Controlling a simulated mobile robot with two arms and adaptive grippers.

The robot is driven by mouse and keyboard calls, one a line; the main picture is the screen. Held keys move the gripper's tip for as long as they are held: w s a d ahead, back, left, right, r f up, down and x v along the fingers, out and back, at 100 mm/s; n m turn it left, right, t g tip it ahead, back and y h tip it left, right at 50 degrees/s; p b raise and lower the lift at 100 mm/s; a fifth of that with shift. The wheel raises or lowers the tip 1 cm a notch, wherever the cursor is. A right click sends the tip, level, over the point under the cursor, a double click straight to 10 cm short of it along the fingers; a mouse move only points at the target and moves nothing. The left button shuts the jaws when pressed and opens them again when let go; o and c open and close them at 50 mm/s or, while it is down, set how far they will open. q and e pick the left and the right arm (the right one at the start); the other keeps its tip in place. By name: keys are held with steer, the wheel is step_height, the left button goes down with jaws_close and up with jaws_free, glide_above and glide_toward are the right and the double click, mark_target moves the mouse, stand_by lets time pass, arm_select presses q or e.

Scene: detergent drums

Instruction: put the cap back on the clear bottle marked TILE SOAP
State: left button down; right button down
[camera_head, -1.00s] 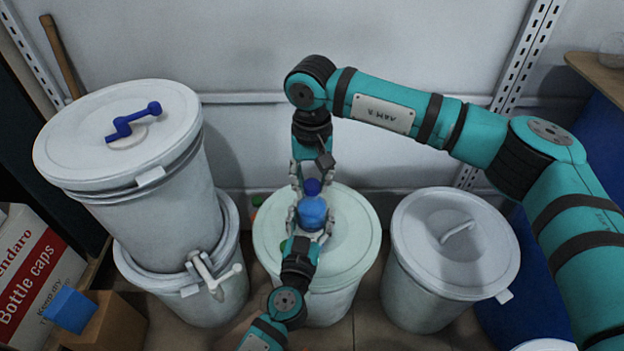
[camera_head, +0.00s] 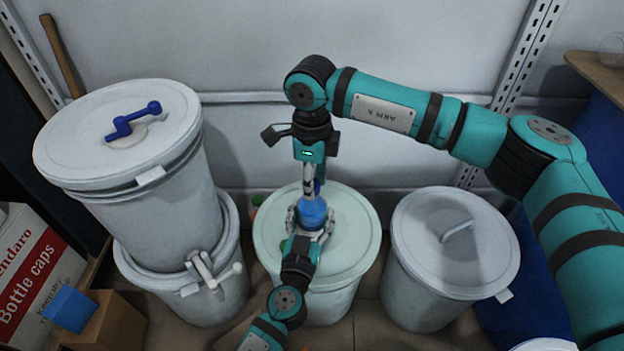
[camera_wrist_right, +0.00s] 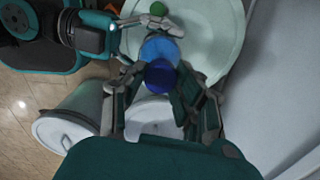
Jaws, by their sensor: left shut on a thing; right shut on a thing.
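A blue bottle (camera_head: 312,212) is upright above the pale green lid of the middle drum (camera_head: 345,235); no marking on it is readable. My left gripper (camera_head: 310,222) is shut around the bottle from the front. A dark blue cap (camera_head: 317,187) is right at the bottle's top. My right gripper (camera_head: 313,185) comes down from above and is shut on the cap. In the right wrist view the cap (camera_wrist_right: 161,75) overlaps the lighter blue bottle (camera_wrist_right: 160,48), between my right fingers. The seam between cap and bottle is hidden, so I cannot tell how it sits.
Stacked grey drums (camera_head: 130,170) with a blue lid handle and a tap stand at left. A grey lidded drum (camera_head: 450,245) stands at right. A small green thing (camera_wrist_right: 158,8) shows near the bottle. A carton (camera_head: 35,270) and a blue block (camera_head: 70,309) are at lower left.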

steer(key=m, duration=0.9)
steer(key=shift+m, duration=0.4)
steer(key=m, duration=1)
steer(key=c, duration=1)
jaws_free()
steer(key=shift+r, duration=2.2)
